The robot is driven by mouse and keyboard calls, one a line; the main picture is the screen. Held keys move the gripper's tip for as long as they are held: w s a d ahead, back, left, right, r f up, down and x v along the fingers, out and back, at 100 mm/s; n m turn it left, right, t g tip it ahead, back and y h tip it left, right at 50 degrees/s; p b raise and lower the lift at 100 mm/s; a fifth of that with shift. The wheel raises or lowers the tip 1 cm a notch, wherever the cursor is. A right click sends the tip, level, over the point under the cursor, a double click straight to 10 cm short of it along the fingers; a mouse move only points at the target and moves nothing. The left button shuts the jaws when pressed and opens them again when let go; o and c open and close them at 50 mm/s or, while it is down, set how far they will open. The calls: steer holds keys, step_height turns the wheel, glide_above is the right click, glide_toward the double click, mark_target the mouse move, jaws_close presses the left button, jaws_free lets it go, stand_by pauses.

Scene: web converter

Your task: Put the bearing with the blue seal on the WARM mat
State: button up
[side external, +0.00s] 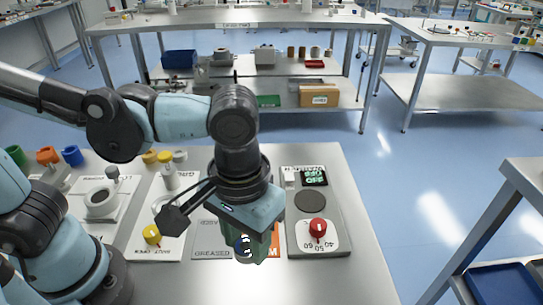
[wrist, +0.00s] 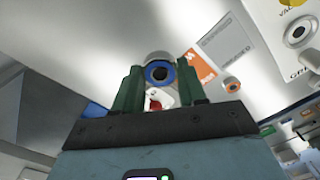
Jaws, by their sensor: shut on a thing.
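My gripper (side external: 242,252) is shut on the bearing with the blue seal (side external: 244,243), above the front part of the bench. In the wrist view the bearing (wrist: 158,73) shows as a metal ring with a blue ring inside, between the green fingers. The WARM mat (side external: 275,242) is orange; only its right strip and an "M" show beside my gripper. It also shows in the wrist view (wrist: 198,64), to the right of the bearing. The grey GREASED mat (side external: 210,243) lies left of my gripper. I cannot tell the exact height of the bearing.
A heater panel with a red knob (side external: 317,228), a dark round plate (side external: 309,201) and a display stands just right of the orange mat. A panel with a yellow knob (side external: 152,234) stands left. Another small bearing with an orange ring (wrist: 232,84) shows in the wrist view.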

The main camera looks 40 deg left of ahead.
steer(key=shift+a+f, duration=0.15)
steer(key=w+a+f, duration=0.2)
steer(key=w, duration=0.1)
steer(key=w+a+f, duration=0.2)
steer(key=w, duration=0.1)
steer(key=w+a+f, duration=0.2)
steer(key=w, duration=0.1)
steer(key=shift+a+f, duration=0.25)
steer(key=shift+f, duration=2.15)
steer(key=shift+f, duration=0.1)
steer(key=o, duration=1.1)
